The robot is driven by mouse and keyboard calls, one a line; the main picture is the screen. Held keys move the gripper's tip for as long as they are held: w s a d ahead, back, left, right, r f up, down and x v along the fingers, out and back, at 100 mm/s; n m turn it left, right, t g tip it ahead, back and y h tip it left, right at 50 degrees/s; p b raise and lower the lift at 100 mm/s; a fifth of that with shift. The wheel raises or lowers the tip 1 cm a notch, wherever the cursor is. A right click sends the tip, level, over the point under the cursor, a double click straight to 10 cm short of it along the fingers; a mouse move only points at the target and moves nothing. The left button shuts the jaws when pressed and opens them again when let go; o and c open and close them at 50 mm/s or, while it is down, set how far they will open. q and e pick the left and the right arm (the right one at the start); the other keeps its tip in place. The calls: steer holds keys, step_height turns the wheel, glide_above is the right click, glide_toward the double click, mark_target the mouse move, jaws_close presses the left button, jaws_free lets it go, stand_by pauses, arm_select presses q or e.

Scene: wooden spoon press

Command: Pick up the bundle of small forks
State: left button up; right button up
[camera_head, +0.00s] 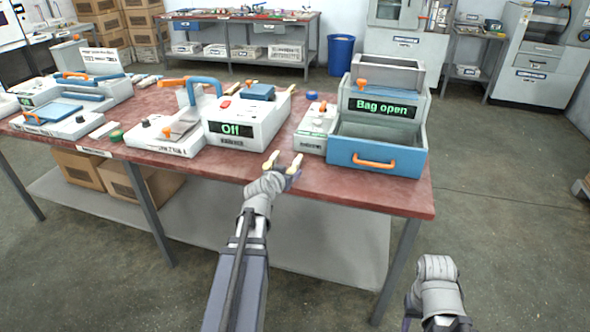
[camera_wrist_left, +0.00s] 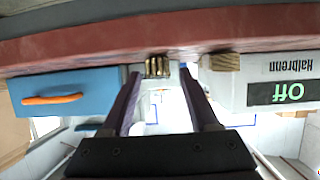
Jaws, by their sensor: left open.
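A small bundle of light brown wooden pieces (camera_wrist_left: 157,67) stands at the table's front edge; it also shows in the head view (camera_head: 297,162). Its pieces are too small to confirm as forks. A second wooden bundle (camera_wrist_left: 225,62) is beside the "Off" machine, and in the head view (camera_head: 270,160) it is left of the first. My left gripper (camera_wrist_left: 160,82) is open, its dark fingers on either side of the first bundle; no grip shows. The left gripper also shows in the head view (camera_head: 288,170). My right gripper (camera_head: 409,314) is low at the bottom right, mostly hidden.
The white "Off" machine (camera_head: 247,117) stands left of the bundles. A small grey-white unit (camera_head: 314,135) and the "Bag open" box with a blue drawer (camera_head: 376,158) stand right. The red table (camera_head: 230,163) has a narrow clear front strip. The floor at right is free.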

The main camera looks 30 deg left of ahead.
mark_target(294, 165)
arm_select(q)
steer(key=shift+w+a+f, duration=0.1)
steer(key=shift+w, duration=0.45)
steer(key=x, duration=0.3)
steer(key=b+x, duration=0.1)
steer(key=shift+w, duration=0.55)
steer(key=shift+s+r, duration=0.1)
steer(key=shift+r, duration=0.2)
steer(key=shift+c, duration=0.5)
jaws_close()
